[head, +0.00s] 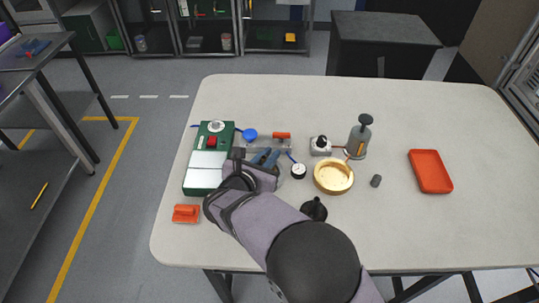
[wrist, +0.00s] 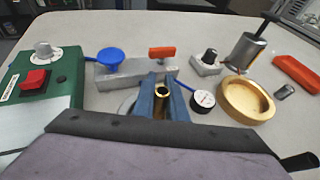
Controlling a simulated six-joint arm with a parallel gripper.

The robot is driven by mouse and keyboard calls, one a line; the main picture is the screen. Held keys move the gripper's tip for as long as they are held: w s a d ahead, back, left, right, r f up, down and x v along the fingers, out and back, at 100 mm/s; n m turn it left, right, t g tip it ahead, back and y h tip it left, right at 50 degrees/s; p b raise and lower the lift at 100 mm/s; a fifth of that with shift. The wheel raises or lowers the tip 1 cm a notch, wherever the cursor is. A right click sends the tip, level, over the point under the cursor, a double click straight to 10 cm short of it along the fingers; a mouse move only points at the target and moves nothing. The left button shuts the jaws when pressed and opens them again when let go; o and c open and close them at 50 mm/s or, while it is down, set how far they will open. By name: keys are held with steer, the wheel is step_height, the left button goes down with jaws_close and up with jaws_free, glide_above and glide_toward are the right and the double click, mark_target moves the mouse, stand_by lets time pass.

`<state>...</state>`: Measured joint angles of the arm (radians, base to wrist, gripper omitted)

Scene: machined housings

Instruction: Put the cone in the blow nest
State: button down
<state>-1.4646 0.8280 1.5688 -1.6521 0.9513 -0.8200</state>
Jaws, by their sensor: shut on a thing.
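My gripper (wrist: 161,98) has blue fingers shut on a small brass piece with a dark round opening (wrist: 162,89), which I take to be the cone. The fingers hide most of it. In the head view my gripper (head: 265,158) is at the near side of a grey metal block (head: 278,145), and the cone cannot be made out. The block, also in the wrist view (wrist: 120,76), carries a blue round knob (wrist: 111,57) and an orange handle (wrist: 162,52). A pale round edge shows left of the fingers, mostly hidden. I cannot tell for certain which part is the blow nest.
A green box (head: 203,184) with a red button stands left. To the right are a black-rimmed gauge (head: 298,171), a brass dish (head: 345,187), a black-knobbed block (head: 320,150), a hand pump (head: 358,142), a grey plug (head: 376,181) and an orange tray (head: 430,183).

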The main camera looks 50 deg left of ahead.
steer(key=c, duration=1.8)
jaws_free()
steer(key=shift+r, duration=0.1)
steer(key=b+v, duration=0.3)
steer(key=v, duration=0.9)
steer(key=shift+d+r, duration=0.1)
